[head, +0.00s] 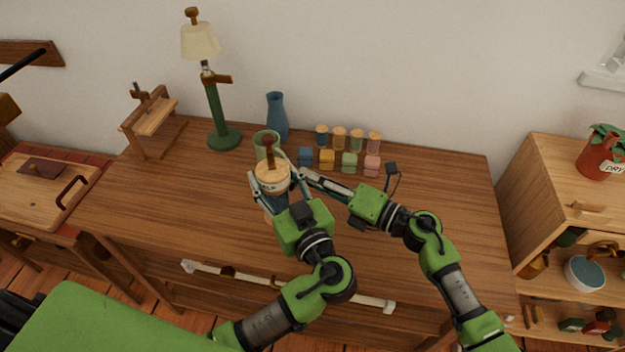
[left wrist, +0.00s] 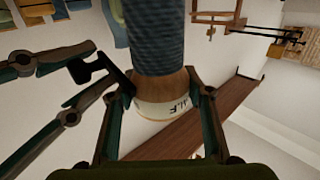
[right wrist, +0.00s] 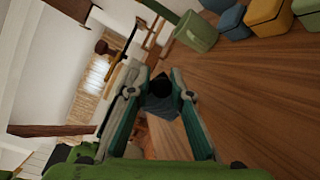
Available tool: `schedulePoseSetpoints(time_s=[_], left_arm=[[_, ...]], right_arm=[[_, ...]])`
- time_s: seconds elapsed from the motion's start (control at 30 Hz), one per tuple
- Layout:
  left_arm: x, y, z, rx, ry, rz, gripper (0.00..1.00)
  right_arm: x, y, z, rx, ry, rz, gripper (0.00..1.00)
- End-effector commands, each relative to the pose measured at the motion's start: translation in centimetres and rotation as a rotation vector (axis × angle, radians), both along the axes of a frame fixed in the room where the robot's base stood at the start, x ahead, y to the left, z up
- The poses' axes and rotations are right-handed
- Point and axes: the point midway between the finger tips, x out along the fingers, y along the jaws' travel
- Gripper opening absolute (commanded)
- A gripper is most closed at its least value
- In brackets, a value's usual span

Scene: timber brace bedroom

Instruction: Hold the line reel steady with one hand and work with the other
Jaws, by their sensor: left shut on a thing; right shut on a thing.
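The line reel (head: 272,176) stands upright over the left half of the desk, with a pale wooden top, a lettered band and a brown knob. In the left wrist view its blue wound body (left wrist: 157,45) shows beyond the wooden band. My left gripper (head: 270,192) is shut on the reel, one finger either side of the band. My right gripper (head: 293,168) comes in from the right, close beside the reel. Its fingertips (right wrist: 162,88) are closed on a small dark piece (right wrist: 160,106); whether this is part of the reel is unclear.
Behind the reel stand a green cup (head: 263,138), a blue vase (head: 277,118), several coloured blocks (head: 327,159) and small lidded jars (head: 339,138). A green lamp (head: 215,110) and a wooden stand (head: 150,118) are at the left. The desk's right side (head: 450,200) is clear.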

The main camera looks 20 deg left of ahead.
Motion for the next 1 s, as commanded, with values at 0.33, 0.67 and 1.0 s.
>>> schedulePoseSetpoints(time_s=[0.33, 0.67, 1.0], left_arm=[[0.04, -0.11, 0.00, 0.004, 0.002, -0.004, 0.18], [0.04, -0.13, -0.02, 0.004, 0.002, -0.004, 0.18], [0.01, -0.07, -0.06, 0.001, 0.003, -0.002, 0.18]], right_arm=[[-0.23, 0.16, -0.19, -0.004, -0.009, 0.005, 0.00], [-0.21, 0.15, -0.18, -0.004, -0.009, 0.005, 0.34], [-0.14, -0.18, 0.00, 0.000, -0.009, 0.002, 0.34]])
